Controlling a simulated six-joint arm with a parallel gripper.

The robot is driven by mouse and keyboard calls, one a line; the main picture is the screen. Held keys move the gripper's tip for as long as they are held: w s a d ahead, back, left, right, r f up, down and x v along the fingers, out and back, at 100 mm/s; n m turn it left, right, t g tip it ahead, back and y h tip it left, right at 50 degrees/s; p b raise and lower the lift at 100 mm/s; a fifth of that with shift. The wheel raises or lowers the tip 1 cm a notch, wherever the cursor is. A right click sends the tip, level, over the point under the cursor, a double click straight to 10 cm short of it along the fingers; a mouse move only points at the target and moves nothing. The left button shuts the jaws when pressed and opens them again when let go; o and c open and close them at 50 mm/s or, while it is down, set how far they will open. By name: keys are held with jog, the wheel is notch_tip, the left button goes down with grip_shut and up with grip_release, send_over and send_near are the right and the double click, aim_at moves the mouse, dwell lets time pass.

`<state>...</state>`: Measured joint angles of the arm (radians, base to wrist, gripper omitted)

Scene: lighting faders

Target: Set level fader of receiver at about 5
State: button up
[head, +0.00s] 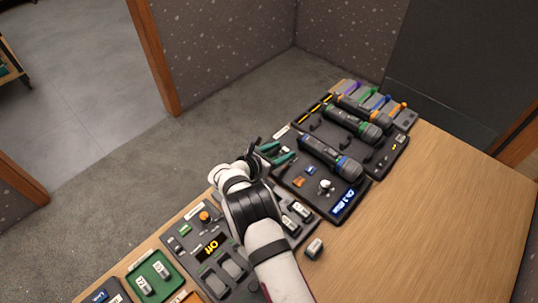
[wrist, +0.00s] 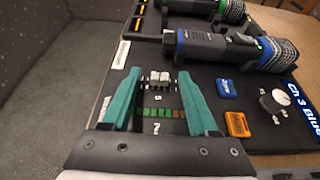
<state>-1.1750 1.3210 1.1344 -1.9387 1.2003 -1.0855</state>
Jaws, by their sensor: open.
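The receiver (head: 306,204) is a dark panel with a display reading "Ch 3 Blue" (head: 344,203); the display also shows in the wrist view (wrist: 304,106). Its fader cap (wrist: 160,77) is pale grey and ribbed, with a printed 5 just below it and a green-to-orange light strip (wrist: 158,112) nearer me. My gripper (head: 273,154) has two teal fingers and is open over the receiver's left part. In the wrist view my gripper (wrist: 157,80) has one finger on each side of the cap, with gaps visible. In the head view my arm and fingers hide the fader.
A blue-ringed microphone (wrist: 230,48) lies on the receiver beside the fader. A blue button (wrist: 224,88), an orange button (wrist: 237,124) and a round knob (wrist: 275,99) are to the right. A small grey block (head: 315,247) stands on the table. The wooden table (head: 440,220) is clear at right.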

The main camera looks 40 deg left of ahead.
jog(key=v, duration=1.4)
jog(key=shift+s+r, duration=0.25)
jog(key=shift+s, duration=0.1)
jog(key=w+d+r+m+g+h, duration=0.1)
jog(key=w+d+r+m+h, duration=0.1)
jog(key=w+d+r+m, duration=0.3)
jog(key=w+d+r+m+g+h, duration=0.1)
jog(key=w+d+m+g+h, duration=0.15)
jog(key=d, duration=0.55)
jog(key=d+r+m+g+h, duration=0.1)
jog(key=d+r+m+g, duration=0.3)
jog(key=d, duration=0.5)
jog(key=d+r+m+g+h, duration=0.1)
jog(key=d+m+h, duration=0.1)
jog(key=d+m, duration=0.55)
jog(key=s+d+r+m+g+y, duration=0.3)
jog(key=s+d+m+g, duration=0.2)
jog(key=s+d+m, duration=0.7)
jog(key=s+d+m+y, duration=0.1)
jog(key=s+m+y, duration=0.5)
jog(key=s+m, duration=0.3)
jog(key=shift+m, duration=0.8)
